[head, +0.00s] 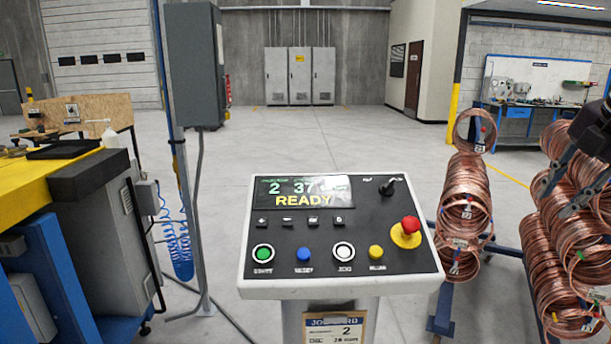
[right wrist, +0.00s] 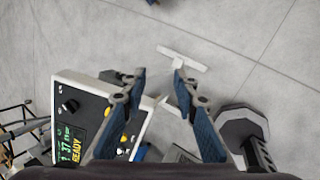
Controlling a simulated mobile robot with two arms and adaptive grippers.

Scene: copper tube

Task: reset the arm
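My right gripper (head: 556,194) is at the right edge of the head view, in front of the coils. In the right wrist view its two blue-padded fingers (right wrist: 160,82) are apart with nothing between them. The control console (head: 340,281) stands in the centre, and its screen reads "READY". It has green, blue, white and yellow buttons and a red stop knob (head: 410,225). The console also shows at the left of the right wrist view (right wrist: 77,84), beside the fingers and not touched. My left gripper is in neither view.
Copper tube coils (head: 467,190) hang in stacks on a blue rack (head: 440,312) at the right. A yellow-topped machine (head: 40,190) stands at the left, near a grey box (head: 195,65) on a post. The floor behind the console is clear.

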